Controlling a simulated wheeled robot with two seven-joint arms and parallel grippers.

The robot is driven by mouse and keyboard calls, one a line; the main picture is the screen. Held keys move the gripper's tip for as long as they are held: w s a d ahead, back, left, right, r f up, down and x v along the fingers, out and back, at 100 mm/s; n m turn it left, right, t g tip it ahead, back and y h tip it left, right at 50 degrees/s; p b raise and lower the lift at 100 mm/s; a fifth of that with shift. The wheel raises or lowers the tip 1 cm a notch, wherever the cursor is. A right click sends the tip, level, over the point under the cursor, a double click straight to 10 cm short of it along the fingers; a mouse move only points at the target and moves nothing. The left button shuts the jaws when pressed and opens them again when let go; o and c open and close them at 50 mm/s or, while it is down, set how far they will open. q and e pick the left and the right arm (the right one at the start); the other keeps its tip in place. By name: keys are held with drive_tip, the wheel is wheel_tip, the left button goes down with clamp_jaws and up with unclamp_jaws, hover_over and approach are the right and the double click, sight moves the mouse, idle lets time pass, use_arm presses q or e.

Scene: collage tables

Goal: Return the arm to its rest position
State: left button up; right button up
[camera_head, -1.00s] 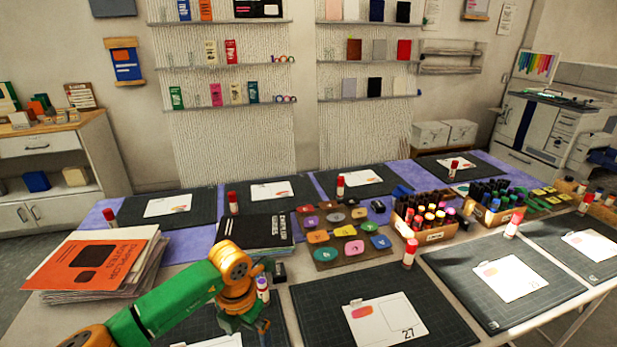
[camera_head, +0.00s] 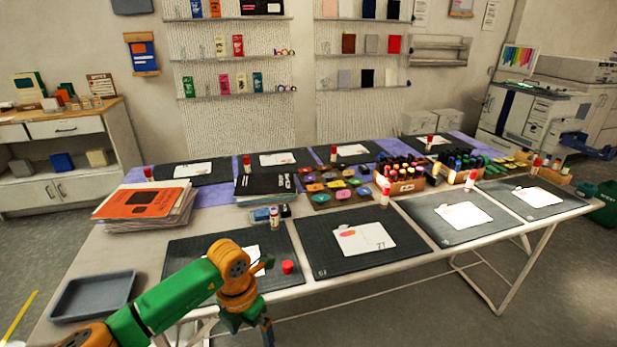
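My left arm comes in from the lower left, green and orange. Its gripper (camera_head: 256,330) points down at the bottom of the picture, by the near edge of the table (camera_head: 420,272). The fingers are partly cut off by the frame, and I cannot tell whether they are apart or closed. No held object shows. Behind the gripper is the near-left cutting mat (camera_head: 190,245), with a white card partly hidden by my arm. A small red cap (camera_head: 288,267) sits on this mat. A glue stick (camera_head: 274,217) stands behind the mat. My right gripper is out of view.
A grey tray (camera_head: 60,312) lies at the table's left front. A paper stack with an orange top sheet (camera_head: 140,204) is behind it. More mats with cards, glue sticks and marker boxes (camera_head: 397,188) fill the table. Floor in front is clear.

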use_arm(q)
drive_tip(key=s+d+f+n+t+h, duration=0.1)
drive_tip(key=d+f+n+t+h, duration=0.2)
drive_tip(key=d+n+h, duration=0.95)
drive_tip(key=a+f+n+t+y, duration=0.3)
drive_tip(key=a+f+n+t, duration=0.1)
drive_tip(key=f+n, duration=0.3)
drive_tip(key=a+f+n+t+y, duration=0.3)
drive_tip(key=f+n+t, duration=0.1)
drive_tip(key=f+n, duration=0.25)
drive_tip(key=s+a+f+n+g+y, duration=0.2)
drive_tip(key=s+a+f+n+y, duration=0.2)
drive_tip(key=s+a+f+n, duration=0.35)
drive_tip(key=s+a+f+n+g+y, duration=0.1)
drive_tip(key=s+f+g, duration=0.3)
drive_tip(key=s, duration=0.8)
drive_tip(key=s+a+f+n+g+y, duration=0.2)
drive_tip(key=s+f, duration=0.4)
drive_tip(key=s, duration=0.6)
drive_tip(key=shift+s+a+n+g, duration=0.35)
drive_tip(key=shift+a+n+g, duration=0.55)
drive_tip(key=shift+a+n, duration=0.25)
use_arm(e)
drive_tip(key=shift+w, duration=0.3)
